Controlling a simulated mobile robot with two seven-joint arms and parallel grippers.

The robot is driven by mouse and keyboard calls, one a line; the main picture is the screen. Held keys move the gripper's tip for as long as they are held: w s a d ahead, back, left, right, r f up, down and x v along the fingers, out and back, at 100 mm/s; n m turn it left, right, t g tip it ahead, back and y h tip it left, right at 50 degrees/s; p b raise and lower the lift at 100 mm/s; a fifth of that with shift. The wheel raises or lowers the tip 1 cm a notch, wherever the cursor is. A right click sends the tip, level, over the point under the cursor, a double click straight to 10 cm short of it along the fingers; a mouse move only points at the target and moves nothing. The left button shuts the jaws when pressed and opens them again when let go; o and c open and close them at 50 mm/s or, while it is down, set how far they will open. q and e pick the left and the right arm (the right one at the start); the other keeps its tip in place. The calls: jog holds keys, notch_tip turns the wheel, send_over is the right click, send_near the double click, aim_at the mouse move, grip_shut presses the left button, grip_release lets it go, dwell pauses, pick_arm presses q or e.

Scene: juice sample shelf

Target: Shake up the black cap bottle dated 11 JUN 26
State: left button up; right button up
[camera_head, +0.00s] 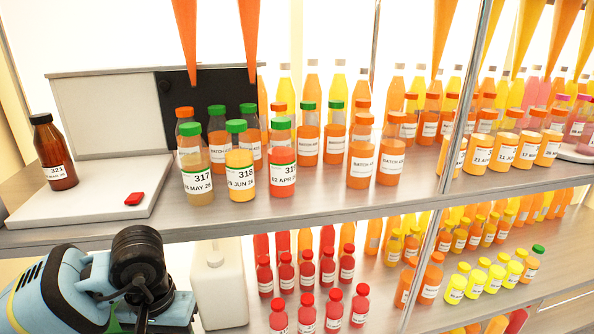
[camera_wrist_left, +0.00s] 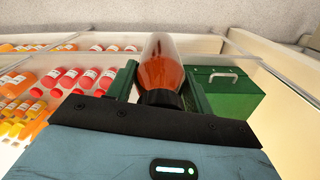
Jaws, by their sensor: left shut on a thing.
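My left gripper (camera_wrist_left: 162,82) is shut on a black cap bottle (camera_wrist_left: 161,66) with red-orange juice, between its two green fingers. The cap (camera_wrist_left: 160,98) is nearest my palm and the body points away from it. No date can be read on this bottle. In the head view my left arm fills the lower left corner; its fingers and the held bottle cannot be made out there. Another black cap bottle (camera_head: 55,158), brown-red and marked 321, stands on the white board at the upper shelf's left end; its date is too small to read surely. My right gripper is not in view.
The white board (camera_head: 105,200) carries a red piece (camera_head: 134,199). Green cap bottles, including 317 (camera_head: 196,185), stand right of it on the upper shelf. Red bottles (camera_head: 307,270) and a white jug (camera_head: 220,290) are below. A green box (camera_wrist_left: 225,95) lies beyond my gripper.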

pick_arm(q)
jog(key=w+d, duration=0.2)
jog(key=d, duration=0.6)
jog(key=s+a, duration=0.1)
jog(key=a, duration=0.6)
jog(key=shift+s, duration=0.35)
jog(key=shift+a, duration=0.1)
